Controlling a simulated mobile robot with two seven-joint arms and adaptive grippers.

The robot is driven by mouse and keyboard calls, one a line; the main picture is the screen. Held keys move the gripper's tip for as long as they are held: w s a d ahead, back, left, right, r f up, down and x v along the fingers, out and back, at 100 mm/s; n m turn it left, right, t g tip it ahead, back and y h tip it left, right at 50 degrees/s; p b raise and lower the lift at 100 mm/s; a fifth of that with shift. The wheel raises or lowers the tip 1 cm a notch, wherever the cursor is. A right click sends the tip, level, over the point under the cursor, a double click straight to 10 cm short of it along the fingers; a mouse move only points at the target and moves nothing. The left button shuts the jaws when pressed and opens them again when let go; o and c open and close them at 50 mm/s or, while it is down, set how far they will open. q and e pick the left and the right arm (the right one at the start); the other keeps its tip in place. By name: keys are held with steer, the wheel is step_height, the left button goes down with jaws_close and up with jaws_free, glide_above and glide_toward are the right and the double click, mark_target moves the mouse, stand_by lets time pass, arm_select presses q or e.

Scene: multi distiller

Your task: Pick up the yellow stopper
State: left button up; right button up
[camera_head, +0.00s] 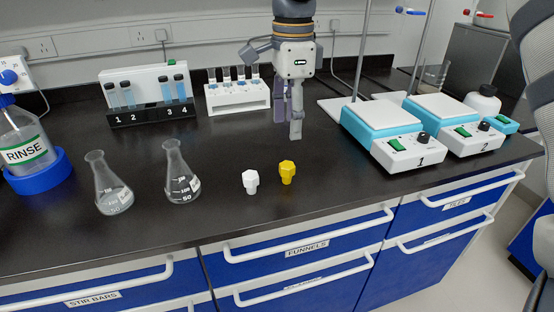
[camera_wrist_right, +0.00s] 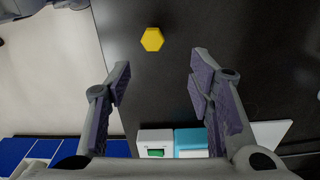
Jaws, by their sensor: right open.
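The yellow stopper (camera_head: 287,172) stands on the black bench top near its front edge, just right of a white stopper (camera_head: 250,181). In the right wrist view the yellow stopper (camera_wrist_right: 152,39) shows from above as a hexagon, beyond the fingertips and between their lines. My right gripper (camera_head: 296,132) hangs pointing down, above and behind the yellow stopper in the head view, apart from it. In the right wrist view its fingers (camera_wrist_right: 158,75) are spread with nothing between them. My left gripper is in neither view.
Two glass flasks (camera_head: 112,187) (camera_head: 180,175) stand left of the stoppers. Hotplates 1 (camera_head: 400,152) and 2 (camera_head: 466,136) with upright rods stand at the right. Tube racks (camera_head: 150,115) (camera_head: 238,107) stand behind. A rinse bottle (camera_head: 22,135) is at far left. The bench around the stoppers is clear.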

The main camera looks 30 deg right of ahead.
mark_target(287, 164)
steer(key=f, duration=0.7)
steer(key=s+a+f, duration=0.1)
steer(key=f, duration=0.2)
steer(key=shift+f, duration=0.3)
steer(key=shift+w, duration=0.1)
steer(key=shift+c, duration=0.6)
steer(key=c, duration=0.7)
